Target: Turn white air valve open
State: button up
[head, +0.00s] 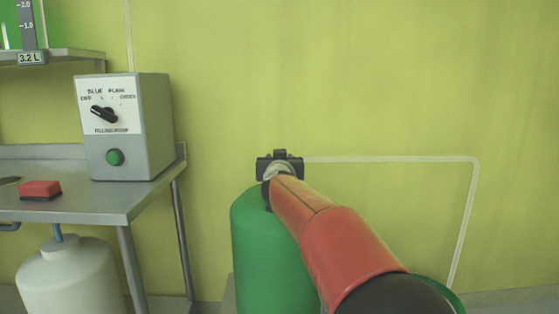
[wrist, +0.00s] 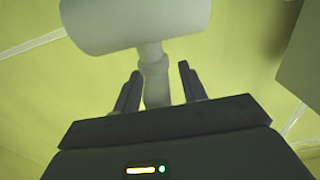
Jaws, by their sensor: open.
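The white air valve shows in the wrist view as a pale, wide cylindrical head (wrist: 135,22) on a narrower stem (wrist: 154,78). My gripper (wrist: 160,68) is open, with one dark finger on each side of the stem in the picture. Gaps show between the fingers and the stem, so neither visibly touches it. I cannot tell how deep the stem sits between the fingers. In the head view my gripper (head: 280,156) is at the end of my orange arm, over the top of a green tank (head: 262,250). The valve is hidden there behind my gripper and wrist.
A pale pipe (head: 400,159) runs along the yellow-green wall to the right, then bends down. A metal table (head: 90,200) at left holds a grey control box (head: 155,125) and a red block (head: 41,189). A white vessel (head: 70,280) stands below it.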

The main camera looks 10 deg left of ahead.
grip_shut()
